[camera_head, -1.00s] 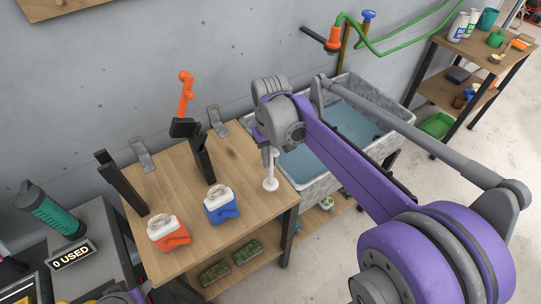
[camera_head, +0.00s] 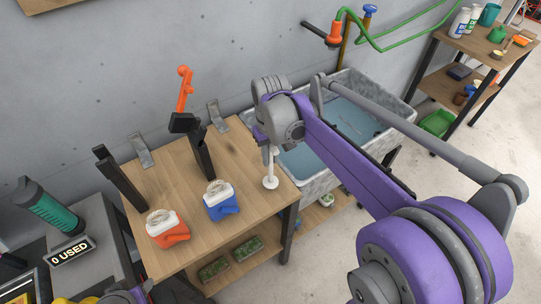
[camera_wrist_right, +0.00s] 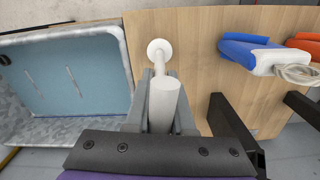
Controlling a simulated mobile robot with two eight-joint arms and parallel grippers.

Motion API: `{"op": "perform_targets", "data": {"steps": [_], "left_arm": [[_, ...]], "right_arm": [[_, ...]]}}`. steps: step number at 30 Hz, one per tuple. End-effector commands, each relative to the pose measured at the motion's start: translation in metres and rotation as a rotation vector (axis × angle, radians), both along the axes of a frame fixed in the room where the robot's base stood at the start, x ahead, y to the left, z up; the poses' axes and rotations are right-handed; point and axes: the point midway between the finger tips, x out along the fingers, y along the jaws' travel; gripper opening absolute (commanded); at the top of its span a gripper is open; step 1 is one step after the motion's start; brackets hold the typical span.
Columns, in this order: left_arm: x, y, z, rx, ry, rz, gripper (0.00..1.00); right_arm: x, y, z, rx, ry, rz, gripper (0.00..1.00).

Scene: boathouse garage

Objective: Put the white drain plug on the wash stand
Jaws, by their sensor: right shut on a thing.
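The white drain plug (camera_head: 271,172) is a slim upright piece with a wider disc at its lower end. My right gripper (camera_head: 268,149) is shut on its upper part, over the right edge area of the wooden-topped wash stand (camera_head: 247,158). In the right wrist view, the plug (camera_wrist_right: 163,104) sits between the fingers of my right gripper (camera_wrist_right: 161,90), its disc beyond the fingertips over the wood near the tub-side edge. I cannot tell whether the disc touches the wood. My left gripper is not seen.
A grey tub (camera_head: 318,182) with blue water adjoins the stand on the right. The wood between the blue jug and the plug is clear.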

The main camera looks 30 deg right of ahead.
Motion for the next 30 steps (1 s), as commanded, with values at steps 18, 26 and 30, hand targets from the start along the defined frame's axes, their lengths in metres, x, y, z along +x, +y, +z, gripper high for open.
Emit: {"op": "perform_targets", "data": {"steps": [18, 26, 30], "left_arm": [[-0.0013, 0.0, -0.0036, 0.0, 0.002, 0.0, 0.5], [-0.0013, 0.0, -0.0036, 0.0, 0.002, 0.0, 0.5], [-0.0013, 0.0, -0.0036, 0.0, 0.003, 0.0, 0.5]], "right_arm": [[0.0, -0.0001, -0.0047, 0.0, 0.0, 0.0, 0.48], [-0.0001, -0.0001, -0.0047, 0.0, 0.0, 0.0, 0.56], [0.0, -0.0001, -0.0049, 0.0, 0.0, 0.0, 0.56]]}}
